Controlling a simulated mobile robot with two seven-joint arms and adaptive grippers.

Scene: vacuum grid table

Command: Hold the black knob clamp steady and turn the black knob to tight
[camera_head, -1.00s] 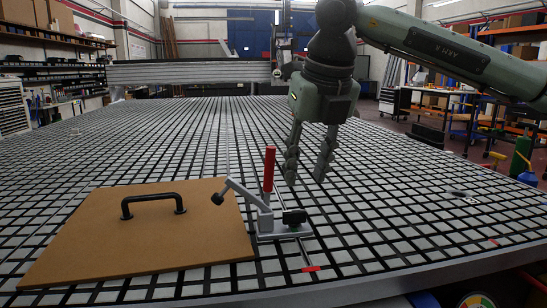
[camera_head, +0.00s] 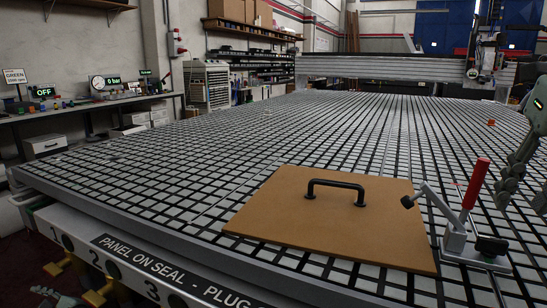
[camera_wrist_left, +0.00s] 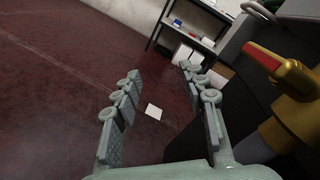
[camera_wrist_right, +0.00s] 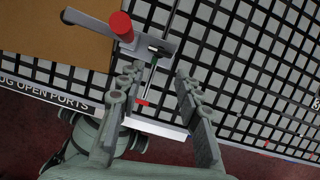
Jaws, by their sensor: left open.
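The clamp (camera_head: 460,240) stands on the grid table by the right edge of a brown board, with a red handle (camera_head: 476,182) standing up and a black knob (camera_head: 491,246) on its right side. In the right wrist view the red handle (camera_wrist_right: 121,26) and black knob (camera_wrist_right: 160,47) lie beyond the fingertips. My right gripper (camera_head: 512,185), cut by the right edge of the head view, is open, empty and apart from the clamp. My left gripper (camera_wrist_left: 160,76) is open and empty over the floor, low beside the table. The knob's tightness cannot be told.
The brown board (camera_head: 300,225) with a black handle (camera_head: 336,188) lies left of the clamp. The table front carries numbered ports and yellow fittings (camera_head: 100,292); a yellow fitting with a red tip (camera_wrist_left: 285,75) is close to my left gripper. The grid behind is mostly clear.

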